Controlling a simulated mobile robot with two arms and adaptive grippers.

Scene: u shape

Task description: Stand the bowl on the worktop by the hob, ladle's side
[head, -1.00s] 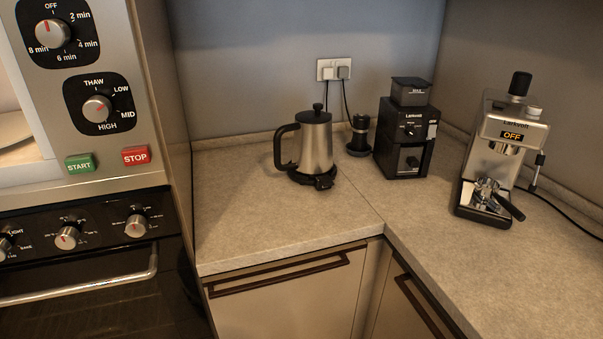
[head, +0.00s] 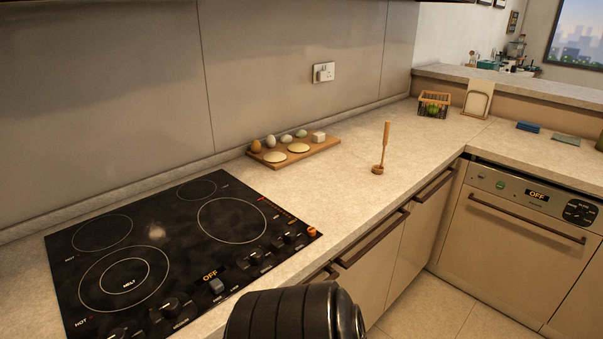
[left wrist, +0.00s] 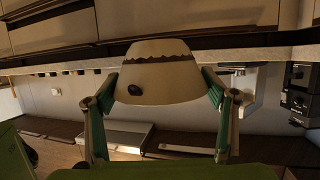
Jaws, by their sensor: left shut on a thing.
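My left gripper (left wrist: 160,92) is shut on the bowl (left wrist: 157,62), with a finger on each side of it. The bowl is cream with a dark wavy band and a dark oval spot; it shows only in the left wrist view. The black hob (head: 170,250) is set in the worktop (head: 340,185) at the left of the head view. The wooden ladle (head: 384,145) stands upright on the worktop, right of the hob. A black arm part of mine shows at the bottom of the head view. My right gripper is out of view.
A wire basket (head: 433,104) and a white upright holder (head: 478,100) stand in the far corner. Worktop between hob and ladle is clear.

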